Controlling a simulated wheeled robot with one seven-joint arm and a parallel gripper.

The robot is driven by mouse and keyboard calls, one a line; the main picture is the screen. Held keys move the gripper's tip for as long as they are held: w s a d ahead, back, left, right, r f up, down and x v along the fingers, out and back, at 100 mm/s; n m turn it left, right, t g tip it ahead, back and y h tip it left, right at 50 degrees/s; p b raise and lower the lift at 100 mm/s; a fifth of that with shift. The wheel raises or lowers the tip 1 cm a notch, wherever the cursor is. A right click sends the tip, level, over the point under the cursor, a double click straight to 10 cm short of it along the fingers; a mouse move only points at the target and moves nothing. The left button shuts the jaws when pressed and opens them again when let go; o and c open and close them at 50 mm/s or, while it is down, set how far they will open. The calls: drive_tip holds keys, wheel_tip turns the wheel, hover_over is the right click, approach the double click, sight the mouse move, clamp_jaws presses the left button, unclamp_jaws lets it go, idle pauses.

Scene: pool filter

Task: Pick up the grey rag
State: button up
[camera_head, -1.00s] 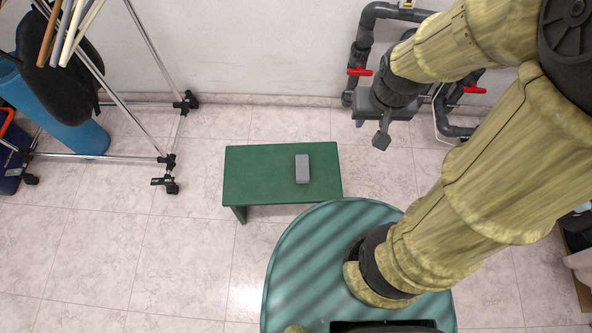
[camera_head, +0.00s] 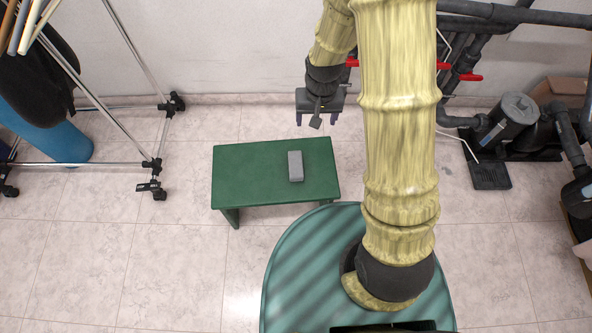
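The grey rag (camera_head: 296,166) is a small, block-like grey piece lying on top of the green table (camera_head: 245,183), right of the tabletop's middle. My gripper (camera_head: 318,119) is beyond the table's far edge, above and to the right of the rag in the picture, and apart from it. Two dark fingers show below the gripper body, spread apart, with nothing seen between them. A small grey part hangs at the front of the gripper.
A wheeled metal rack (camera_head: 152,170) with poles and a blue cylinder (camera_head: 55,140) stands at left. Dark pipes and a pump with a filter housing (camera_head: 510,120) stand at right by the wall.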

drive_tip(key=b, duration=0.3)
hover_over(296, 164)
wheel_tip(296, 164, down, 13)
drive_tip(key=shift+s+d+f+g, duration=0.15)
drive_tip(key=shift+s+d+g, duration=0.1)
drive_tip(key=shift+g, duration=0.15)
wheel_tip(296, 164, down, 12)
drive_tip(key=b, duration=0.3)
drive_tip(key=shift+b, duration=0.3)
drive_tip(key=shift+f, duration=0.1)
drive_tip(key=shift+w+a+f+b, duration=0.15)
drive_tip(key=shift+f+b, duration=0.45)
drive_tip(key=shift+f, duration=0.7)
drive_tip(key=shift+w+a+f+b, duration=0.15)
drive_tip(key=shift+f+b, duration=0.4)
drive_tip(key=shift+f, duration=0.75)
